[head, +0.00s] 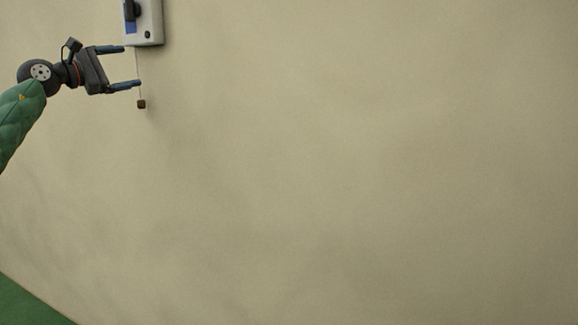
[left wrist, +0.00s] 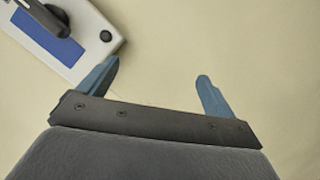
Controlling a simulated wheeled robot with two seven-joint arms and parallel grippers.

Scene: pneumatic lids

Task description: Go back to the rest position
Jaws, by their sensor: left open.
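My left gripper (head: 132,67) is raised at the upper left of the head view, with its arm coming in from the left. Its two blue fingers are spread apart and nothing is between them. In the left wrist view the open fingers (left wrist: 157,88) show against the plain wall. A white wall box (head: 150,22) with a blue panel and a dark handle is just above the gripper; it also shows at the upper left of the left wrist view (left wrist: 72,66). The upper finger is close to the box's lower left corner; I cannot tell whether they touch. My right gripper is not in view.
A small brown block (head: 141,104) hangs on a thin cord below the box, near the lower finger. The beige wall (head: 370,170) is bare across the middle and right. A green surface (head: 28,306) shows at the lower left.

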